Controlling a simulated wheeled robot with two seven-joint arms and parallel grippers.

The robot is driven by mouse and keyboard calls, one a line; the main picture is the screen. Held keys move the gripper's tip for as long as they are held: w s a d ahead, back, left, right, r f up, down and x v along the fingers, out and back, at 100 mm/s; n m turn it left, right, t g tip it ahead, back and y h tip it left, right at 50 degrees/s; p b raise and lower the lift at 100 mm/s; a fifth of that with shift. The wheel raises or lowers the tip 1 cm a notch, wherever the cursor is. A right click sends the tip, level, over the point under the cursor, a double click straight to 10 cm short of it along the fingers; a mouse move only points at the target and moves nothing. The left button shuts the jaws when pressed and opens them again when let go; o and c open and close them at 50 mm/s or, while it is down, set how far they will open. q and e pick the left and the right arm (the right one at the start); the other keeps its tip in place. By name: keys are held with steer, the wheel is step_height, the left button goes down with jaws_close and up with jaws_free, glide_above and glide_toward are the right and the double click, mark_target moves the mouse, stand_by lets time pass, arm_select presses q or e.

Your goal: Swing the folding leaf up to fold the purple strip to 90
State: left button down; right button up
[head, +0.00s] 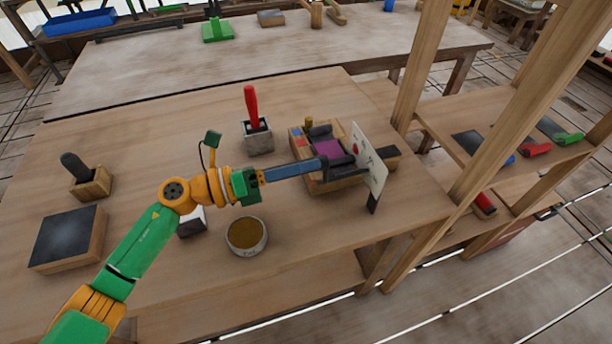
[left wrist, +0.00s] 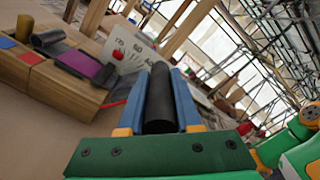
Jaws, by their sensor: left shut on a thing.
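The bending jig, a wooden block (head: 298,143), stands on the bench and shows at the left of the left wrist view (left wrist: 59,88). The purple strip (head: 327,149) lies across its top, next to a dark plate (left wrist: 74,63). A white angle board (head: 372,163) with markings stands upright at its right side. My left gripper (head: 340,163) reaches in from the left at the jig's near side. Its blue fingers are shut on a black cylindrical handle (left wrist: 159,98), apparently the folding leaf's. The leaf itself is mostly hidden, so its angle cannot be told. My right gripper is not in view.
A red-handled tool (head: 251,106) stands in a grey block behind my left wrist. A round bowl (head: 247,236) and a small dark-and-white block (head: 192,221) sit near the forearm. Wooden posts and a shelf (head: 480,116) stand right of the jig.

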arm_select(q)
steer(key=w+a+n+b, duration=0.2)
steer(key=w+n, duration=0.4)
steer(key=n, duration=0.1)
steer(key=shift+w+r, duration=0.15)
steer(key=shift+w, duration=0.1)
steer(key=shift+a+n, duration=0.1)
steer(key=shift+n, duration=0.2)
steer(key=c, duration=0.6)
jaws_free()
steer(key=shift+b, duration=0.3)
steer(key=b+v, duration=0.2)
steer(key=v, duration=0.5)
